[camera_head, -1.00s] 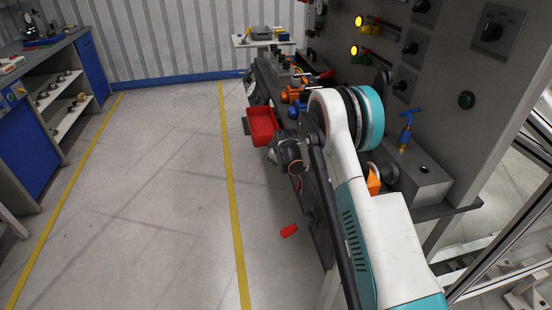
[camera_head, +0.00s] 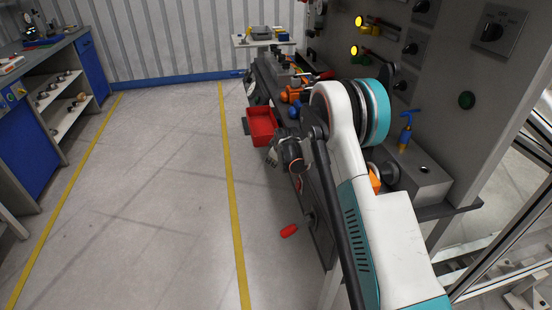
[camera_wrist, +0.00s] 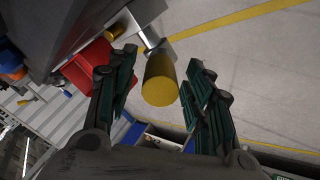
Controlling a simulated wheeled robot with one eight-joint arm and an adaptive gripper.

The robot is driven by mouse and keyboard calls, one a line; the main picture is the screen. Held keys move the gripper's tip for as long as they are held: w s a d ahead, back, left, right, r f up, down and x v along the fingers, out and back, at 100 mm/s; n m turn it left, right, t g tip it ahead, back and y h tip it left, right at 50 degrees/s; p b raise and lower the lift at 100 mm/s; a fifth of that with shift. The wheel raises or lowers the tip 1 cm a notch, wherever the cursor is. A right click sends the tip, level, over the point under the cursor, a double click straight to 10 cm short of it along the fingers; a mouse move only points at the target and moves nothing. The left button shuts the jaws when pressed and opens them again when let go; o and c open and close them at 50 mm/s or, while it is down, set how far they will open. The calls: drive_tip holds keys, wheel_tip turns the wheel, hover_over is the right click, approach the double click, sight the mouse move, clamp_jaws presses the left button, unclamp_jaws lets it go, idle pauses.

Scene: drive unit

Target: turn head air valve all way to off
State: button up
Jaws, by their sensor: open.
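A yellow cylindrical handle (camera_wrist: 160,82) on a short metal stem stands out from the grey bench side in the wrist view. No readable label shows whether it is the head air valve. My gripper (camera_wrist: 162,66) is open, with one dark green finger on each side of the handle and visible gaps between. Whether either finger touches it is not clear. In the head view my gripper (camera_head: 273,157) is beside the bench's left edge, and my arm hides the handle there.
A red bin (camera_head: 261,124) hangs on the bench side near my gripper. Orange and blue fittings (camera_head: 291,96) and a blue T-handle (camera_head: 407,126) stand along the bench. A grey panel with knobs (camera_head: 490,33) rises at right. The floor at left is clear.

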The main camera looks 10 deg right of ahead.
drive_tip(key=v, duration=1)
